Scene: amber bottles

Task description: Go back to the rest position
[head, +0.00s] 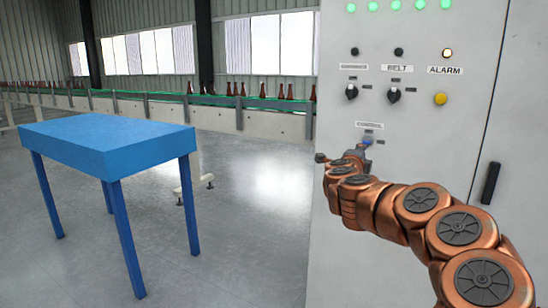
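My copper arm reaches in from the lower right in the head view. It ends in my dark gripper (354,157), in front of the grey control cabinet (440,150). The gripper is small here and partly hidden by my own wrist, so its finger opening cannot be made out. A small blue control (367,142) shows just above the gripper, below a label plate (369,126). Whether the gripper touches it cannot be told. Nothing is seen held.
The cabinet also has two black selector knobs (351,92) (394,95), a yellow button (440,98) under ALARM, green lamps and a black handle (491,183). A blue table (110,140) stands left, empty. Amber bottles (281,91) line a conveyor behind. Floor between is clear.

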